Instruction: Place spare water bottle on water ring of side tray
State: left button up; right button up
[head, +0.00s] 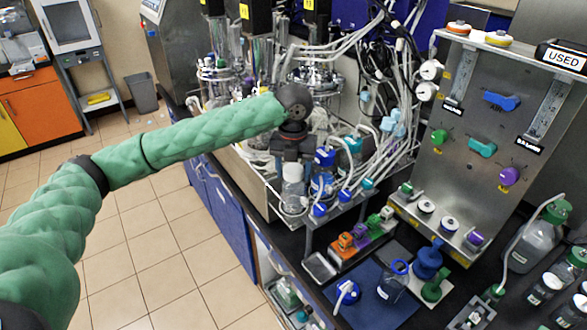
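My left gripper (292,158) points down at the end of the green arm, in the middle of the view. Its dark fingers sit around the top of a clear upright bottle (293,192), which looks like the spare water bottle. The bottle's base is at the left end of the raised side tray (330,213), beside the blue-capped bottles (322,180). I cannot tell whether its base touches the tray. The water ring is not clearly visible under it. My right gripper is not in view.
White tubes and glass vessels (315,80) crowd just behind. A steel valve panel (490,130) stands right. In front are coloured clamps (345,243) and a blue mat (370,308) with a blue-topped clear container (392,285). Open tiled floor (150,240) lies left of the bench.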

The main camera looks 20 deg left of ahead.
pick_arm(q)
jog(key=shift+o, duration=0.8)
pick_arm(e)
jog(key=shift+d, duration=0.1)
pick_arm(q)
jog(key=shift+r, duration=0.2)
jog(key=shift+w+r+b, duration=0.1)
jog(key=shift+r+b, duration=0.2)
notch_tip(320, 180, up, 11)
jog(key=b, duration=0.3)
jog(key=shift+r+b, duration=0.15)
jog(key=shift+b, duration=0.2)
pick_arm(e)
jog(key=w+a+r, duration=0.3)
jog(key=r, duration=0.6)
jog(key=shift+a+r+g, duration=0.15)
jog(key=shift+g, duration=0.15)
